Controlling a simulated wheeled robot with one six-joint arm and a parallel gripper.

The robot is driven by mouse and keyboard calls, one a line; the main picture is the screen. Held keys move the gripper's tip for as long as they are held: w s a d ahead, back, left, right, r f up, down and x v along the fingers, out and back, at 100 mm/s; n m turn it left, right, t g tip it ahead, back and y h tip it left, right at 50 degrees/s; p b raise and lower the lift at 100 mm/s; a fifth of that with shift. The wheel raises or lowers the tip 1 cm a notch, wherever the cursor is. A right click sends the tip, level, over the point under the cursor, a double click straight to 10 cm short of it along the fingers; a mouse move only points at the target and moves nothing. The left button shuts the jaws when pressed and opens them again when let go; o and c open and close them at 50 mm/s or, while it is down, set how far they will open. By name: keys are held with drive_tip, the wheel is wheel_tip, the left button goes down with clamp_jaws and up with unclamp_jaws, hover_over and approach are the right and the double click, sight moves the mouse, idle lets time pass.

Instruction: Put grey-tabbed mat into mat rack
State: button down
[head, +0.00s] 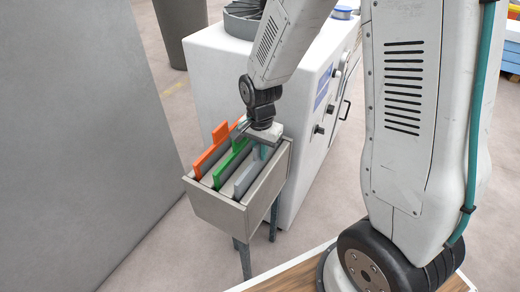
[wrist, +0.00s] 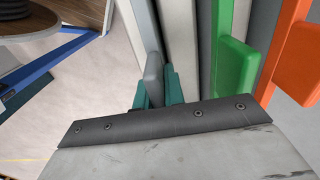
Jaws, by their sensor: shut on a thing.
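The mat rack (head: 218,212) is a grey slotted box on legs, beside a white cabinet. The grey-tabbed mat (head: 245,180) stands upright in the rack's right-hand slot, its upper edge showing above the rim. My gripper (head: 260,152) is over the rack's right side, pointing down. In the wrist view its teal fingers (wrist: 155,92) are shut on the mat's grey tab (wrist: 153,72). The mat's lower part is hidden by the rack walls, so I cannot tell whether it rests on the bottom.
A green-tabbed mat (head: 230,164) and an orange-tabbed mat (head: 209,157) stand in the other slots, left of the grey one. The white cabinet (head: 225,75) is close behind the rack. A large grey panel (head: 75,120) rises at the left.

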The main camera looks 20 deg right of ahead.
drive_tip(key=c, duration=1.4)
unclamp_jaws()
wheel_tip(320, 180, up, 8)
drive_tip(key=shift+f, duration=0.1)
